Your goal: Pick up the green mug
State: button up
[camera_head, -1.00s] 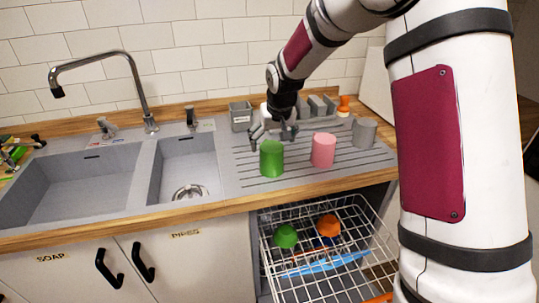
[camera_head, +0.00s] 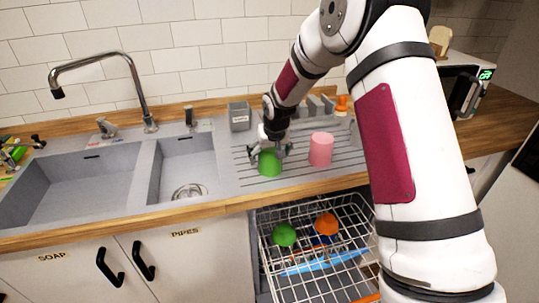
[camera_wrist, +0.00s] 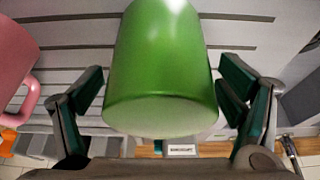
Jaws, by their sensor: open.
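The green mug (camera_head: 270,166) stands on the grey ribbed drainboard, just left of the pink mug. My gripper (camera_head: 268,153) is down at its upper part in the head view, with one finger on either side. In the wrist view the green mug (camera_wrist: 163,70) fills the middle, its smooth round end toward the camera. My gripper (camera_wrist: 163,95) is open there, its green-padded fingers apart to the left and right of the mug. A gap shows on the left side; on the right the finger looks very close. The green mug's handle is not visible.
The pink mug (camera_head: 321,149) stands close to the right, its handle toward the green mug in the wrist view. A grey holder (camera_head: 240,116) stands behind. The sink basins (camera_head: 185,165) lie left. An open dishwasher rack (camera_head: 318,262) is below the counter.

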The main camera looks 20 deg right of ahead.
jog(key=c, duration=1.5)
jog(key=shift+r, duration=0.2)
